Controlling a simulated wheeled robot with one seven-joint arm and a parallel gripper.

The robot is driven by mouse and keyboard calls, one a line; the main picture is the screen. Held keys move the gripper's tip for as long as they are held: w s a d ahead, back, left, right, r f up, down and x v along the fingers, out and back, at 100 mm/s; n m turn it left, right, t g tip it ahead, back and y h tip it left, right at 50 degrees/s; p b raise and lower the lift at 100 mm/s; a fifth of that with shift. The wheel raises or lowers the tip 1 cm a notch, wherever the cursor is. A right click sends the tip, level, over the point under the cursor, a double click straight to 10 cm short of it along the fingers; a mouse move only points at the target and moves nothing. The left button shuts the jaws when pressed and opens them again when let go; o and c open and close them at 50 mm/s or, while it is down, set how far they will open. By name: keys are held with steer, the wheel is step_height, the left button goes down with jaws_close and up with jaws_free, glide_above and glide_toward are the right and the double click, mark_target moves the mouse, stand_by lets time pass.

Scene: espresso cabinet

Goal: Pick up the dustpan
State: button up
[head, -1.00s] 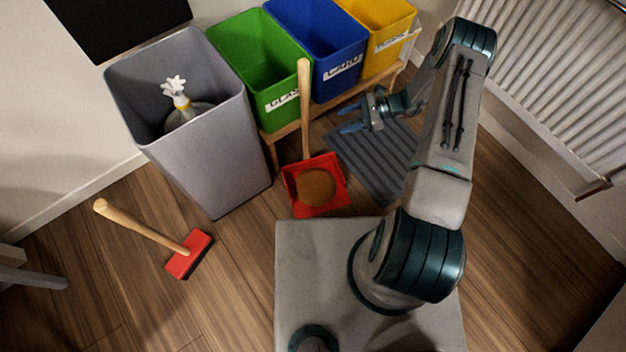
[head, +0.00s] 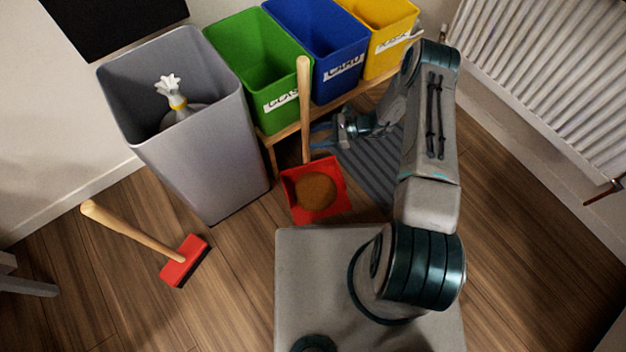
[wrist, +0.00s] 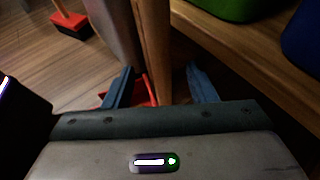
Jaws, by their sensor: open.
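The dustpan has a red pan (head: 333,177) lying on the wood floor with a brown round patch in it. Its long wooden handle (head: 304,100) stands upright in front of the green bin. My gripper (head: 318,136) is just right of the handle, pointing left towards it. In the wrist view the handle (wrist: 153,50) runs down between the two blue fingers of my gripper (wrist: 160,85), which are apart on either side of it. A piece of the red pan (wrist: 142,90) shows behind the left finger. I cannot tell whether a finger touches the handle.
A grey bin (head: 200,165) stands left of the dustpan. Green (head: 250,70), blue (head: 318,50) and yellow (head: 385,35) bins sit on a low wooden stand (head: 345,103) behind. A red brush (head: 185,262) lies at left. A grey ribbed mat (head: 370,165) and a radiator (head: 530,80) are right.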

mark_target(306, 139)
steer(key=b+x, duration=0.1)
steer(key=x, duration=0.3)
steer(key=shift+a, duration=0.1)
steer(key=shift+r, duration=0.1)
steer(key=shift+c, duration=0.2)
jaws_close()
stand_by(1.0)
